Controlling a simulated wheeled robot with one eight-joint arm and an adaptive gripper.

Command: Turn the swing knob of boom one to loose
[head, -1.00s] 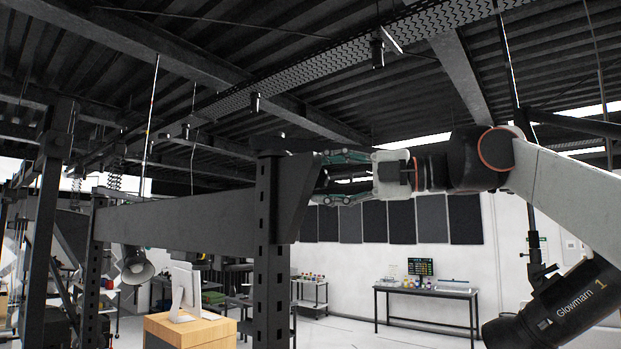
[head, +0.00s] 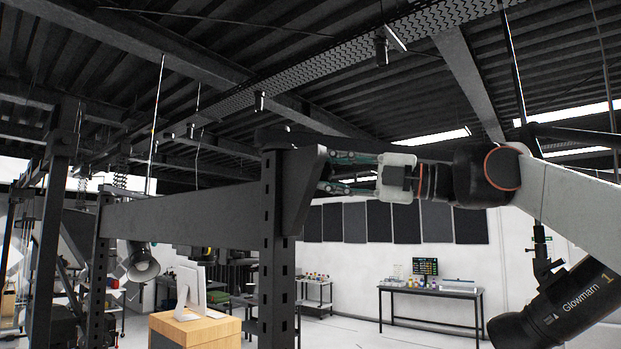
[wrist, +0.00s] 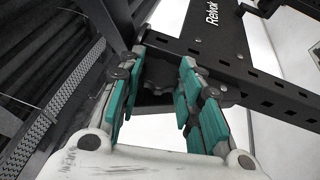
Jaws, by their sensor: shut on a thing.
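A dark knob with a scalloped edge (wrist: 158,84) shows between the teal-padded fingers of my gripper in the wrist view. My gripper (wrist: 160,72) is shut on it, one finger on each side. In the head view my gripper (head: 322,172) reaches in from the right, its fingertips against the dark bracket at the end of the beam. The knob is hidden there by the bracket and post. I cannot read any loose mark or the knob's angle. A lamp labelled "Glowmarn 1" (head: 560,305) hangs at the lower right.
A perforated dark post (head: 278,250) and a wide beam (head: 190,212) stand close left of my gripper. A dark perforated bar (wrist: 260,80) crosses the right of the wrist view. A bench with a monitor (head: 430,290) stands far back against the wall.

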